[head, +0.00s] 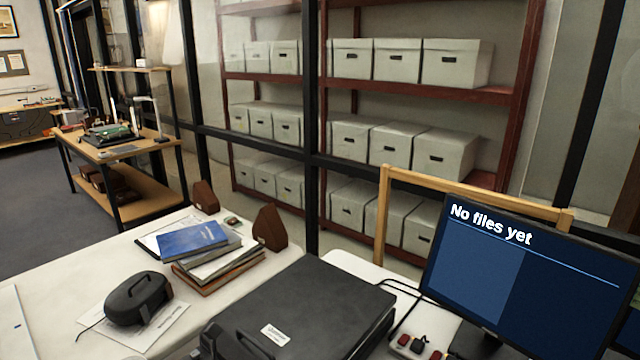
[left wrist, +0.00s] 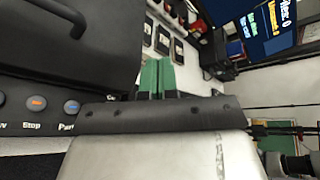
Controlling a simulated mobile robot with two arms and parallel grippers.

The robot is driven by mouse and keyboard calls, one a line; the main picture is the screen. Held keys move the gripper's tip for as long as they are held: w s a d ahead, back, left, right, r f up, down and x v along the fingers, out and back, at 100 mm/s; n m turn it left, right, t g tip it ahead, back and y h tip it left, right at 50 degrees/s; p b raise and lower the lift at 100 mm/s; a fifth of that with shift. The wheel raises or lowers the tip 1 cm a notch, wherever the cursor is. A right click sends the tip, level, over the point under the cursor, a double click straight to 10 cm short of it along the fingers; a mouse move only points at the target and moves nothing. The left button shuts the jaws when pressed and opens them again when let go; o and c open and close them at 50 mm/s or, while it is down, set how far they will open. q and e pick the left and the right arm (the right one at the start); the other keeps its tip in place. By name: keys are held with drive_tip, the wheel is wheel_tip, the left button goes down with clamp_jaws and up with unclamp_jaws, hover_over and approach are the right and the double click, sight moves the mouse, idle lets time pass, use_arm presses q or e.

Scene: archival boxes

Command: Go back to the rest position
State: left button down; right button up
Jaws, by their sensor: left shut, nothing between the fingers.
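My left gripper (left wrist: 157,78) shows in the left wrist view, with its two green fingertips pressed together and nothing between them. A black case or machine with a handle (left wrist: 60,45) is to its left, with a panel of labelled buttons, one marked Stop (left wrist: 37,103). I cannot tell how far the fingertips are from it. Neither gripper shows in the head view, and my right gripper is in no view.
A monitor (head: 525,275) reading "No files yet" stands at right. Shelves of white boxes (head: 398,60) stand behind dark posts. Grey floor is clear at left.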

use_arm(q)
wheel_tip(320, 180, up, 7)
drive_tip(key=s+n+t+h, duration=0.1)
drive_tip(key=n+t, duration=0.6)
drive_tip(key=s+a+n+t+y, duration=0.4)
drive_tip(key=a+n+y, duration=0.55)
drive_tip(key=n, duration=0.65)
drive_tip(key=s+a+f+n+g+y, duration=0.4)
drive_tip(key=s+f+n+g+y, duration=0.35)
drive_tip(key=s+f+n, duration=0.2)
drive_tip(key=s+d+f+n+g+h, duration=0.1)
drive_tip(key=s+d+f+g+h, duration=0.1)
drive_tip(key=s+g, duration=0.25)
drive_tip(key=s+d+f+n+g+h, duration=0.1)
drive_tip(key=s+g+h, duration=0.15)
drive_tip(key=s, duration=0.35)
wheel_tip(320, 180, down, 26)
drive_tip(key=s+g, duration=0.2)
drive_tip(key=s+a+f+g, duration=0.1)
drive_tip(key=s+a+f, duration=0.1)
drive_tip(key=s+f, duration=1.4)
drive_tip(key=shift+a+f+m, duration=0.25)
drive_tip(key=shift+m, duration=0.1)
